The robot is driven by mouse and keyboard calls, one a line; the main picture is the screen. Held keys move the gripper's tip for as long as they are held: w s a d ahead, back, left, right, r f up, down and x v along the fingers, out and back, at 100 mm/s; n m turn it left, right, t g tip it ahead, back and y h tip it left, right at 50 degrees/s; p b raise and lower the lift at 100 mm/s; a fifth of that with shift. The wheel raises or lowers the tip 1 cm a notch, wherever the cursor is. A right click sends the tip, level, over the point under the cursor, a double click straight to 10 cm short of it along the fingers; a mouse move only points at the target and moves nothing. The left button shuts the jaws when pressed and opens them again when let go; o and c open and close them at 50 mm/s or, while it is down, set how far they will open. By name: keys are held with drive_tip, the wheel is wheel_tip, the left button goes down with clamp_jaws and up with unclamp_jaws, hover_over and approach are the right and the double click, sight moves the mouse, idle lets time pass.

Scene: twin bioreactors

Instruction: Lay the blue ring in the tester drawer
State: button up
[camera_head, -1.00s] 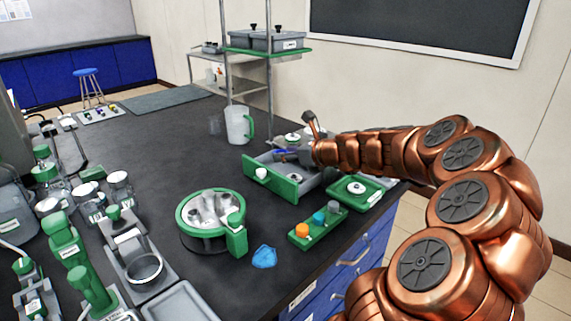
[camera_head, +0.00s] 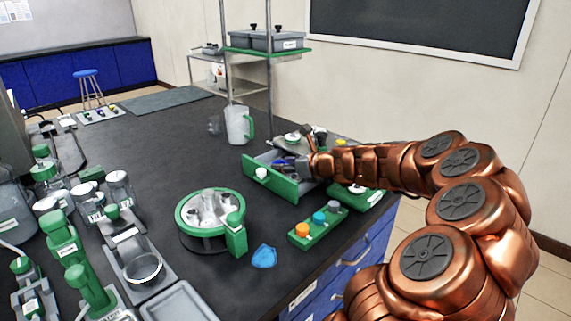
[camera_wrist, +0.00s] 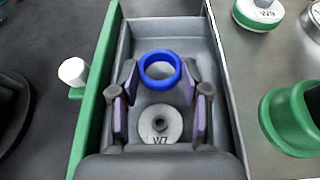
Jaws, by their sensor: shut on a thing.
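The blue ring (camera_wrist: 160,70) is between the fingertips of my gripper (camera_wrist: 160,76), which is shut on it. The tester drawer (camera_wrist: 202,45) is a grey tray with a green front (camera_head: 270,180), pulled open. The ring and fingers are over the inside of the drawer; I cannot tell whether the ring touches its floor. A white disc marked W7 (camera_wrist: 160,127) with a dark centre lies in the drawer, between the fingers. In the head view my gripper (camera_head: 288,163) is small and dark at the drawer, partly hidden by my wrist.
A green block with coloured buttons (camera_head: 318,225) and a blue shield-shaped piece (camera_head: 264,257) lie in front of the drawer. A round green-rimmed device (camera_head: 210,215) stands left of it. A clear jug (camera_head: 238,125) stands behind. Dark bench top between them is bare.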

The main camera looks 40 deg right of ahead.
drive_tip(key=shift+f, duration=0.35)
drive_tip(key=o, duration=0.5)
drive_tip(key=shift+r, duration=0.1)
drive_tip(key=shift+r, duration=0.3)
drive_tip(key=v, duration=1.2)
drive_tip(key=shift+r+p, duration=0.25)
drive_tip(key=shift+p, duration=0.15)
